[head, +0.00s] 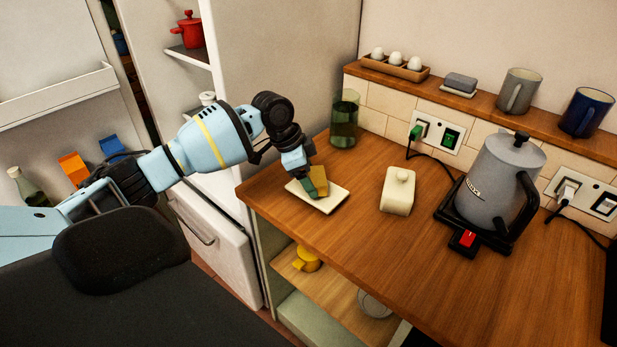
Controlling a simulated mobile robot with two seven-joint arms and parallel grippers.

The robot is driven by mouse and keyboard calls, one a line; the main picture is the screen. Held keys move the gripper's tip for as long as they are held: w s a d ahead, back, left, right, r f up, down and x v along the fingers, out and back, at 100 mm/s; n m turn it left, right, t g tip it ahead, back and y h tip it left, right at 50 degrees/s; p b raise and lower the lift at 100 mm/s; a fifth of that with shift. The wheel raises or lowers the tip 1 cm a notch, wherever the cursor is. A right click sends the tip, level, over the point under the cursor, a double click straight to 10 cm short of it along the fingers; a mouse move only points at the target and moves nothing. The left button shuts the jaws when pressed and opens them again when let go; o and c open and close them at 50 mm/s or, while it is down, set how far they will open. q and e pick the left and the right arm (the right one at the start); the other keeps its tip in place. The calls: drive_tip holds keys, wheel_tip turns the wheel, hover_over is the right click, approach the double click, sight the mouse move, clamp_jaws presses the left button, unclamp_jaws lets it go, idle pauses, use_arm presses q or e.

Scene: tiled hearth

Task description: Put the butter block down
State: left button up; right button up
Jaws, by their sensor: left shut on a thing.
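My left gripper (313,184) comes in from the left and points down over the near left part of the wooden counter. It is shut on the yellow butter block (320,173), which is partly hidden by the fingers. The block is over a flat cream dish (327,204) on the counter; I cannot tell whether it touches the dish. A cream butter-dish lid (397,192) with a knob stands apart on the counter, right of the dish. My right gripper is not in view.
A green glass jar (345,119) stands behind the dish. A grey kettle (494,183) on its black base is at the right. A ledge (450,97) behind holds eggs and mugs. The counter's front edge is near the dish; the counter front of the lid is clear.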

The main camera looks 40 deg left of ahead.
use_arm(q)
drive_tip(key=shift+f, duration=0.3)
drive_tip(key=shift+f, duration=0.15)
drive_tip(key=o, duration=1)
drive_tip(key=v, duration=1.2)
drive_tip(key=shift+p, duration=0.35)
